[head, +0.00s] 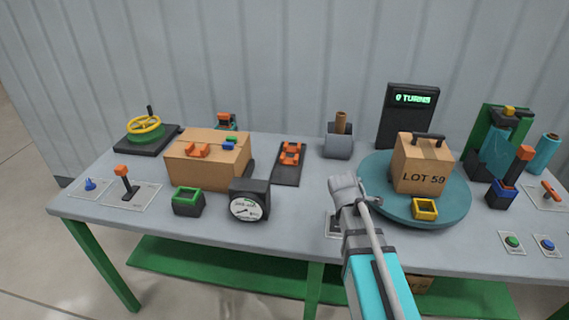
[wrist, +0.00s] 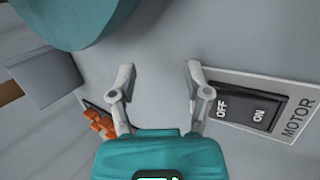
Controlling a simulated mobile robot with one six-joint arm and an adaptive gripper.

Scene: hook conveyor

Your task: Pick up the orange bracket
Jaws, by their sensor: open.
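An orange bracket (head: 290,153) lies on a dark rectangular plate (head: 288,177) near the middle of the table, right of the large cardboard box. In the wrist view an orange piece (wrist: 98,122), which looks like this bracket, shows at the left, partly hidden behind my left finger. My gripper (wrist: 159,72) is open and empty, with bare grey tabletop between its fingertips.
Other orange parts (head: 197,150) lie on the cardboard box (head: 208,172). A teal turntable (head: 450,210) carries the LOT 59 box (head: 422,165) and a yellow bin (head: 425,209). A motor switch (wrist: 250,108) is beside my right finger. A gauge (head: 248,200) stands in front of the plate.

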